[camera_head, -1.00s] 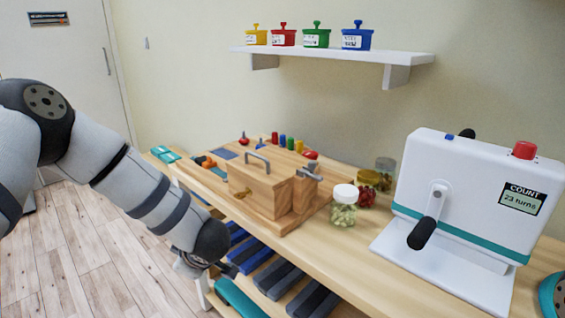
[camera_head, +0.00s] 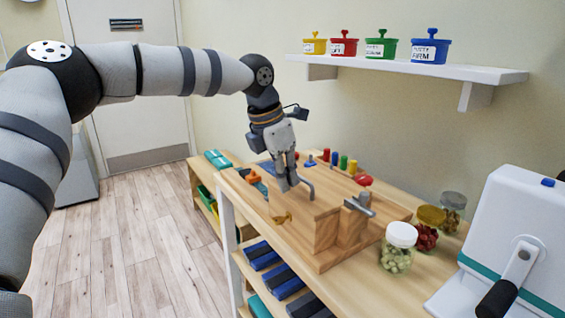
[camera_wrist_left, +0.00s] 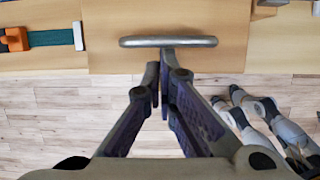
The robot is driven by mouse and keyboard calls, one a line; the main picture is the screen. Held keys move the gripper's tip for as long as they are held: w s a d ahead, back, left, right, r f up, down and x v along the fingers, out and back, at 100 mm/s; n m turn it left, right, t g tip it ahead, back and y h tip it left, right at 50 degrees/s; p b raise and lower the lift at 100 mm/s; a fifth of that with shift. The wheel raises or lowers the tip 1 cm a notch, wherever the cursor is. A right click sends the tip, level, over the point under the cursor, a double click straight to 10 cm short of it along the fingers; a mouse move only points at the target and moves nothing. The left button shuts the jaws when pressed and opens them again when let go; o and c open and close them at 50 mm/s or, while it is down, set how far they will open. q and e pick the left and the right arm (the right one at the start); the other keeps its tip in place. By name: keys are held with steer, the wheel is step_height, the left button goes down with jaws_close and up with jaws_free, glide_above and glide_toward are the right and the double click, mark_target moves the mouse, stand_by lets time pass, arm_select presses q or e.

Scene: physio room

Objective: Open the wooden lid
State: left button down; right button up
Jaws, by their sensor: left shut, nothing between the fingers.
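The wooden lid (camera_wrist_left: 215,20) lies flat as a pale board with a grey bar handle (camera_wrist_left: 168,41) near its edge in the left wrist view. In the head view the handle (camera_head: 308,186) shows beside my left gripper (camera_head: 288,188), which points down and partly covers the lid. My left gripper is shut and empty; in the wrist view its fingertips (camera_wrist_left: 160,66) sit close to the handle, at its near side. Whether they touch it I cannot tell. The handle is not between the fingers. My right gripper is not in view.
A metal clamp-like part (camera_head: 360,204) stands on the wooden block right of the lid. Coloured pegs (camera_head: 343,161) stand behind it. Jars (camera_head: 398,250) and a white crank machine (camera_head: 520,240) are at the right. A shelf (camera_head: 410,66) with coloured pots hangs above.

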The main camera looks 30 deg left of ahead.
arm_select(q)
steer(key=shift+w+f, duration=0.1)
steer(key=shift+f, duration=0.2)
